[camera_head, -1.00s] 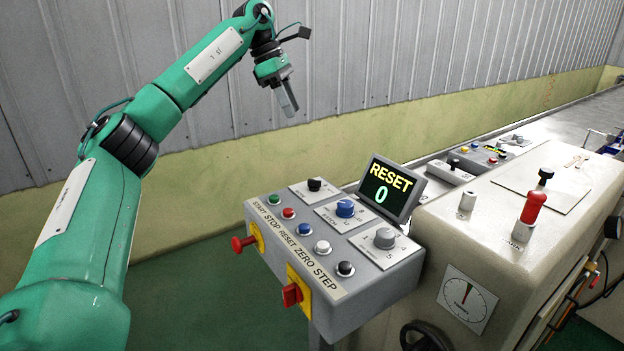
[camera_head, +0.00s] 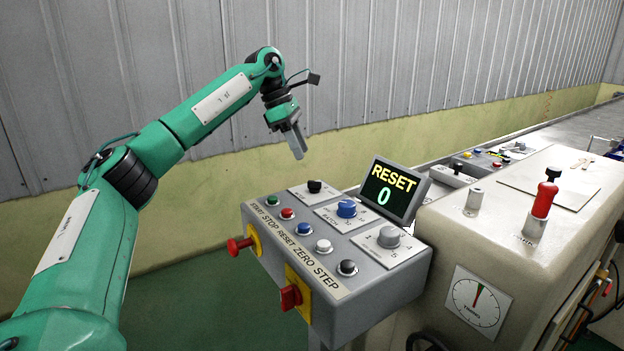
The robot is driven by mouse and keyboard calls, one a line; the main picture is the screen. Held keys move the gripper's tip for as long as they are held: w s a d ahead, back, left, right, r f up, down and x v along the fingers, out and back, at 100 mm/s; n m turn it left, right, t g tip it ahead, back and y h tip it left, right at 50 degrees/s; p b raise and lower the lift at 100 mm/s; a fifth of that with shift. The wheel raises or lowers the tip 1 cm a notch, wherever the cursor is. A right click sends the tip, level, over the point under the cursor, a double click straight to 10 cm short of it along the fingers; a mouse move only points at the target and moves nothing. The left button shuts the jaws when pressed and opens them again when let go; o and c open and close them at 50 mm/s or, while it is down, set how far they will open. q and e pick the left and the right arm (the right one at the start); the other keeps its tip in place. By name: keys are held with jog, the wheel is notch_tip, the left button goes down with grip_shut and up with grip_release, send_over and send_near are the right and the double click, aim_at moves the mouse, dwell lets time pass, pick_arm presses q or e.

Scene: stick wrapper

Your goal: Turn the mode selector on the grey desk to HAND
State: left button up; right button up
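The grey desk (camera_head: 375,283) stands in the middle of the head view. Its top carries a black knob (camera_head: 314,186), a blue knob (camera_head: 346,208) and a grey knob (camera_head: 389,237), each on a pale plate. The plate lettering is too small to read, so I cannot tell which knob is the mode selector or where it points. My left gripper (camera_head: 298,152) hangs above and behind the black knob, apart from the desk. Its fingers look closed together with nothing between them. My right gripper is not in view.
A row of push buttons (camera_head: 302,229) lines the desk front. Red knobs (camera_head: 290,297) on yellow plates stick out from its front face. A display (camera_head: 392,189) reading RESET 0 stands behind the grey knob.

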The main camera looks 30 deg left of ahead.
aim_at(314, 181)
pick_arm(q)
jog(key=x, duration=0.8)
jog(key=shift+d+f, duration=0.1)
jog(key=shift+f, duration=0.1)
grip_shut()
